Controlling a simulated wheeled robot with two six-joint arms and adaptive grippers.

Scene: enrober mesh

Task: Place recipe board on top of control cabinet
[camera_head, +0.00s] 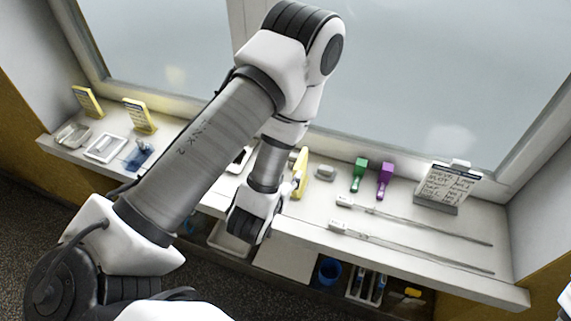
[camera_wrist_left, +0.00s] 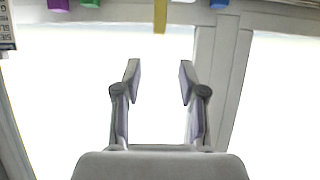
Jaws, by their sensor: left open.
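The recipe board (camera_head: 448,183) is a white panel with handwritten lines and a clip at its top. It stands tilted back in a grey base at the right end of the window shelf; part of it shows at the top left of the left wrist view (camera_wrist_left: 7,28). My left gripper (camera_head: 250,232) is over the front of the shelf in the middle, well left of the board. In the left wrist view its fingers (camera_wrist_left: 159,75) are apart with nothing between them. I cannot tell for sure which thing is the control cabinet. My right gripper is not in view.
Green (camera_head: 359,172) and purple (camera_head: 385,178) scoop-like items stand on the shelf (camera_head: 400,245), with two long thin rods (camera_head: 420,219) in front of the board. Yellow stands and trays (camera_head: 105,148) are at the left. A blue cup (camera_head: 329,271) sits below the shelf.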

